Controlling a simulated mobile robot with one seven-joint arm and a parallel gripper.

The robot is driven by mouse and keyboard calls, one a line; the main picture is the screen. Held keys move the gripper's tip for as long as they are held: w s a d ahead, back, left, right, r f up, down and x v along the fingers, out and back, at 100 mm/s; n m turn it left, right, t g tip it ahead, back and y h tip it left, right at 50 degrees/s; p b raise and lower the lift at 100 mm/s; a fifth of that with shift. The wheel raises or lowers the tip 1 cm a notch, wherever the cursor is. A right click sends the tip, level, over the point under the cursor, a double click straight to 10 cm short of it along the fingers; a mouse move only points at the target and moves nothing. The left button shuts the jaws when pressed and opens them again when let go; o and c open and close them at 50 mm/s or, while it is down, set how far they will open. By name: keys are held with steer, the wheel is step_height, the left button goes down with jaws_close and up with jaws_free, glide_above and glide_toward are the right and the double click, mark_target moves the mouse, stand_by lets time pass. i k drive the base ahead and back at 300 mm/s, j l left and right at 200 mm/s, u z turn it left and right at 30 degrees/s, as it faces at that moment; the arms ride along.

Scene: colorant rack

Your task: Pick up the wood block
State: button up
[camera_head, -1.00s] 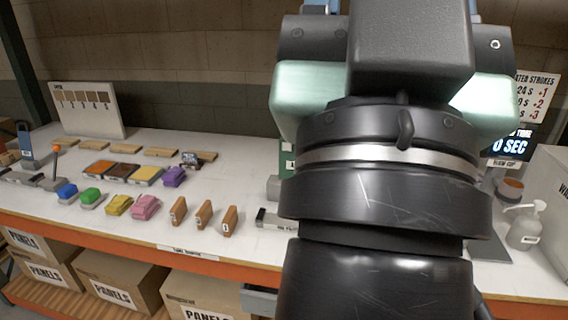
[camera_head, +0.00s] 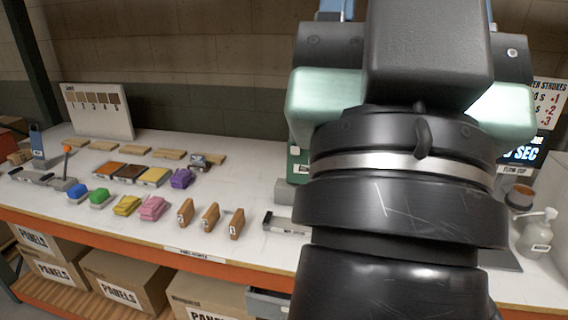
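Three upright brown wood blocks stand in a row near the front edge of the white table: a left one (camera_head: 186,211), a middle one (camera_head: 210,217) and a right one (camera_head: 236,224). Each has a small pale label on its front end. Several flat, lighter wood pieces lie at the back, one of them here (camera_head: 137,150). Which one is the task's wood block I cannot tell. My black arm fills the right half of the view, and my gripper is hidden from sight.
Left of the blocks lie pink (camera_head: 153,208), yellow (camera_head: 127,205), green (camera_head: 99,198) and blue (camera_head: 78,191) sponge-like pieces, with a purple one (camera_head: 182,178) behind. A sample board (camera_head: 97,112) stands at the back. A pump bottle (camera_head: 538,234) stands at right.

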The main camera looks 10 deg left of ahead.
mark_target(186, 212)
steer(key=i+j, duration=0.7)
steer(key=j, duration=0.15)
steer(key=i+j, duration=0.75)
steer(key=k+j+u, duration=0.05)
steer(key=j, duration=0.05)
